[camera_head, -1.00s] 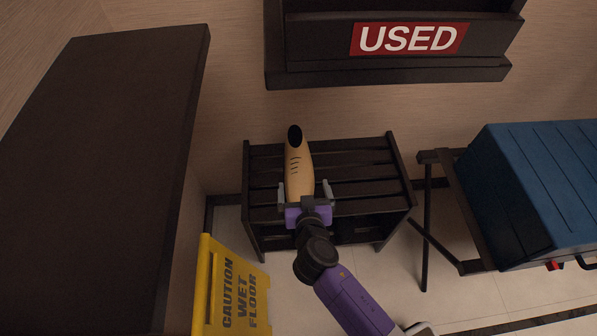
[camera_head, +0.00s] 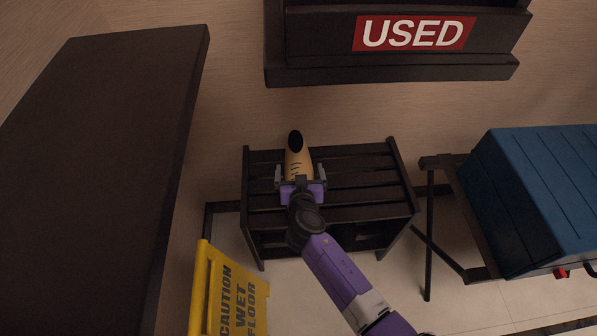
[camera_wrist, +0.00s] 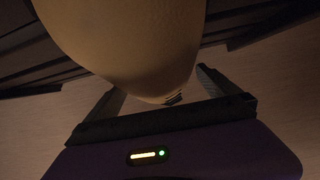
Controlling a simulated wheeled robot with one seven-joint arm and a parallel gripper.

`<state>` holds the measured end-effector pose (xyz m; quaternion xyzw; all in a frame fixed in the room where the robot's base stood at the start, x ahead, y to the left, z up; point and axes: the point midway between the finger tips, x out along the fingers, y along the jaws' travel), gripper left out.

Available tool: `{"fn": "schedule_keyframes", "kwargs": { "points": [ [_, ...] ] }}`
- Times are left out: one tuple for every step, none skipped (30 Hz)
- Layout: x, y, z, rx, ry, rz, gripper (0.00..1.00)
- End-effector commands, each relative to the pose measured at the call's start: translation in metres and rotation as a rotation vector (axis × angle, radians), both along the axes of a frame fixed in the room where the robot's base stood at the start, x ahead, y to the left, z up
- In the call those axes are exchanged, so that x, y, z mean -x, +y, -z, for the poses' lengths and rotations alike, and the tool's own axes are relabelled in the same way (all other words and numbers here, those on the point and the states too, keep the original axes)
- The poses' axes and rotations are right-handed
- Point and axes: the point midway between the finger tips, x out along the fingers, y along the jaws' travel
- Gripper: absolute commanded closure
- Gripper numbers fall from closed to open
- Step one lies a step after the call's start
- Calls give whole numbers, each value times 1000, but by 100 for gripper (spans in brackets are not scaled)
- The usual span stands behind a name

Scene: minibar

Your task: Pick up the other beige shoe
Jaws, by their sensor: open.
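One beige shoe (camera_head: 297,161) with a dark opening and dark lace marks lies on the slatted dark rack (camera_head: 350,190), its opening toward the wall. My gripper (camera_head: 298,172) is open, with one finger on each side of the shoe's near part. The near end of the shoe is hidden behind my gripper. In the wrist view the shoe (camera_wrist: 130,45) fills the upper middle, close to the palm and between the open fingers (camera_wrist: 160,95). I cannot tell whether the fingers touch it.
A yellow wet floor sign (camera_head: 230,295) stands at the rack's front left. A dark cabinet (camera_head: 90,150) is at left. A dark shelf with a USED label (camera_head: 414,33) hangs above. A blue suitcase (camera_head: 545,195) rests on a stand at right. The rack's right side is bare.

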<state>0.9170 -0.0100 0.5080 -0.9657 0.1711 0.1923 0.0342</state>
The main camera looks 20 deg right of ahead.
Motion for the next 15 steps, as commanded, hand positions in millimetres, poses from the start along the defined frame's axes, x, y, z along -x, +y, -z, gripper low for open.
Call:
{"fn": "schedule_keyframes", "kwargs": {
  "points": [
    [0, 0, 0, 0, 0, 0, 0],
    [0, 0, 0, 0, 0, 0, 0],
    [0, 0, 0, 0, 0, 0, 0],
    [0, 0, 0, 0, 0, 0, 6],
    [0, 0, 0, 0, 0, 0, 12],
    [0, 0, 0, 0, 0, 0, 20],
    [0, 0, 0, 0, 0, 0, 26],
    [0, 0, 0, 0, 0, 0, 31],
    [0, 0, 0, 0, 0, 0, 39],
    [0, 0, 0, 0, 0, 0, 45],
    [0, 0, 0, 1, 0, 0, 51],
    [0, 0, 0, 1, 0, 0, 59],
    [0, 0, 0, 1, 0, 0, 65],
    [0, 0, 0, 1, 0, 0, 71],
    [0, 0, 0, 1, 0, 0, 79]
  ]
}}
